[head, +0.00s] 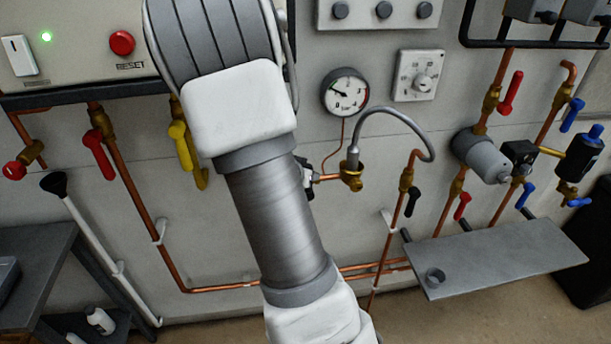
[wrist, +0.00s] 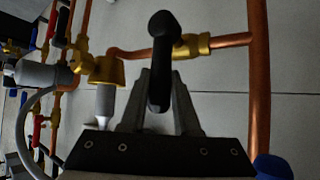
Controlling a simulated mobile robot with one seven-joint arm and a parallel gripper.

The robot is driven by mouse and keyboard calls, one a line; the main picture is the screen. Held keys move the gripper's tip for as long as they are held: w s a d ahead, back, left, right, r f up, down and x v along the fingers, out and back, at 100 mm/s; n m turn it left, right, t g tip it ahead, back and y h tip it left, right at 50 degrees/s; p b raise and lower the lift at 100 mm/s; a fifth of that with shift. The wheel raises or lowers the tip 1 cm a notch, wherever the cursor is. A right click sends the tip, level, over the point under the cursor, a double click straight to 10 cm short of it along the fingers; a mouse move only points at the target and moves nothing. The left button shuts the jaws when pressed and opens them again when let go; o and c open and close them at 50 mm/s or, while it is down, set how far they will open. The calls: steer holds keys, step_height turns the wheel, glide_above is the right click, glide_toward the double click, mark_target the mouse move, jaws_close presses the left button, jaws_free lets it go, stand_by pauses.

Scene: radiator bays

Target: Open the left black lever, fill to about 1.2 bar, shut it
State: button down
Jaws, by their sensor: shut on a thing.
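In the wrist view my gripper (wrist: 160,105) is shut on the left black lever (wrist: 162,40), its grip between the two fingers. The lever stands across the horizontal copper pipe, beside its brass valve body (wrist: 193,45). In the head view my arm hides the gripper and most of this lever; a dark bit (head: 307,187) shows at the arm's right edge. The round pressure gauge (head: 345,92) hangs above right; its needle points left and slightly up, and the figures are too small to read. A second black lever (head: 412,201) hangs farther right, apart from my gripper.
A grey flexible hose (head: 400,113) arches from a brass fitting (head: 351,176) to the right pipe. Red levers (head: 98,152), yellow levers (head: 183,147) and blue levers (head: 572,114) sit on nearby pipes. A grey shelf (head: 500,257) juts out at lower right.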

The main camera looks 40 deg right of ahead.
stand_by(0.4)
steer(key=c, duration=0.7)
jaws_free()
steer(key=shift+o, duration=0.2)
steer(key=shift+a+r, duration=0.2)
steer(key=shift+r, duration=0.05)
steer(key=p+v, duration=0.7)
steer(key=v, duration=0.9)
steer(key=shift+s+a+r, duration=0.15)
steer(key=shift+s+a, duration=0.15)
steer(key=shift+s, duration=0.05)
steer(key=shift+w, duration=0.1)
